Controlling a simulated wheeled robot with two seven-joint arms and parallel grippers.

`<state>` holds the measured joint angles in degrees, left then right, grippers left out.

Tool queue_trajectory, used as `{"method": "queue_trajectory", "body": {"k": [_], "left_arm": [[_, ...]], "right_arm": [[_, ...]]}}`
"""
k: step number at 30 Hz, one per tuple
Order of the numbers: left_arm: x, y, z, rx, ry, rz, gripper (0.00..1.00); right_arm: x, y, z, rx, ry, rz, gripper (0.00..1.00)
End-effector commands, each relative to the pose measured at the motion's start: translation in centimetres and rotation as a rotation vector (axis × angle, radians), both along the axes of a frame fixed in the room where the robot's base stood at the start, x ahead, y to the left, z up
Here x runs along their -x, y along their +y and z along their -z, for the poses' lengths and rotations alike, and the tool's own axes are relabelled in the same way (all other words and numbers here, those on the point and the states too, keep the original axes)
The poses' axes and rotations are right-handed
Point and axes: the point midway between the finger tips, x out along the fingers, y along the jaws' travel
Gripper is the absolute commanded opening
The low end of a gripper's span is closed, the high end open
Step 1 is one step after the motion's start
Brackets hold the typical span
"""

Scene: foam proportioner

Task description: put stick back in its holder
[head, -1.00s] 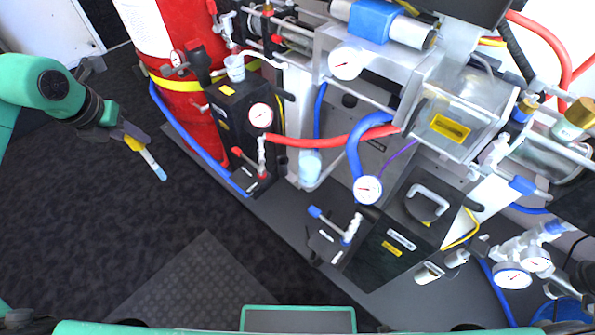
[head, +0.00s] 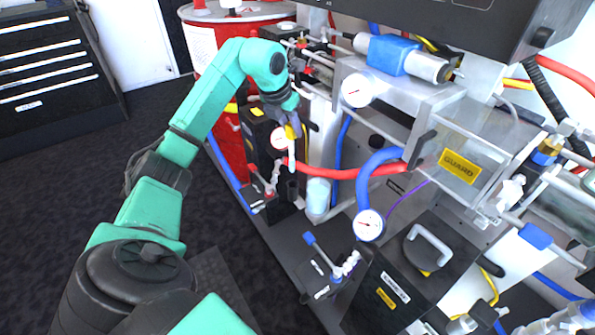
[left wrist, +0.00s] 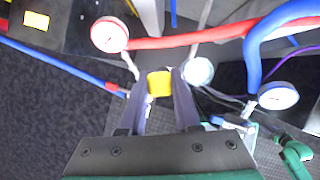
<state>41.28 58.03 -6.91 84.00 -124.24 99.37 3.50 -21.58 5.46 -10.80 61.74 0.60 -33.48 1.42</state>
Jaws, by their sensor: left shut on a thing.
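My left gripper (head: 290,122) reaches in front of the black box beside the red drum. It is shut on the stick (head: 292,156), a thin pale rod with a yellow grip, which hangs almost upright, tip down. In the left wrist view the yellow grip (left wrist: 160,84) sits between the two fingers, and the rest of the stick is hidden. A pale open cylinder (head: 317,196), perhaps the holder, stands low, right of and below the stick; it also shows in the left wrist view (left wrist: 199,72). The stick is apart from it. My right gripper is not seen.
A red hose (head: 335,173) runs just right of the stick. A round gauge (head: 280,138) and a white valve (head: 273,178) are close behind and below the gripper. A blue-handled valve (head: 345,268) stands in front. The dark floor (head: 60,200) at left is open.

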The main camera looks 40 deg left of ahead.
Motion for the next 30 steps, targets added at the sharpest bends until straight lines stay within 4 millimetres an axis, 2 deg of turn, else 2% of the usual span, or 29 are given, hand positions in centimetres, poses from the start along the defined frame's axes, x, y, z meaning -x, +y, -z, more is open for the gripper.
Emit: {"method": "queue_trajectory", "body": {"k": [1, 6, 11, 17, 30], "left_arm": [[0.1, -0.1, 2.2, 0.001, 0.004, 0.003, 0.0], [0.0, -0.1, 5.9, 0.002, 0.001, 0.001, 0.0], [0.0, -0.1, 7.5, 0.002, -0.002, 0.001, 0.0], [0.0, -0.1, 10.9, 0.003, 0.0, 0.001, 0.0], [0.0, 0.0, 11.8, 0.0, -0.002, 0.001, 0.0]], "right_arm": [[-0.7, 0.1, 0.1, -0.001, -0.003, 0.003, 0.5], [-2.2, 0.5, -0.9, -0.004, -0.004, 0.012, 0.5], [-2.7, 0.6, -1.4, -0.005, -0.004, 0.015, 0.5], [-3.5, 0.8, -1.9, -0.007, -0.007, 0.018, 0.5], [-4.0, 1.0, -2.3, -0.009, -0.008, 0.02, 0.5]]}}
